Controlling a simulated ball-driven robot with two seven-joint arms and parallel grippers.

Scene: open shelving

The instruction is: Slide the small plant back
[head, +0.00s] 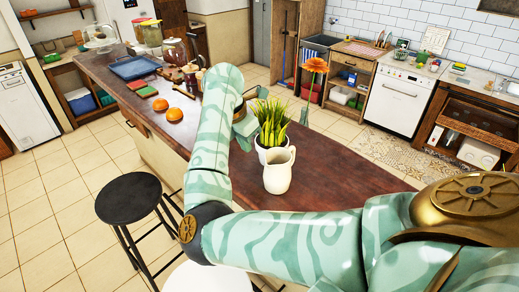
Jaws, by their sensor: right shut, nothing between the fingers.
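The small plant (271,123) is a tuft of green grass-like leaves in a white pot (262,152). It stands upright on the dark wooden counter (325,175), and a white pitcher (278,173) in front hides part of the pot. My right arm comes in from the right, bends at the lower left and reaches up past the plant's left side. My right gripper (246,130) is shut and empty, close to the left of the leaves. I cannot tell whether it touches them. My left gripper is not in view.
An orange flower (315,65) stands behind the plant to the right. Oranges (174,114), a blue tray (134,67) and jars (174,52) lie farther along the counter. The counter right of the pitcher is clear. A black stool (132,199) stands at the left.

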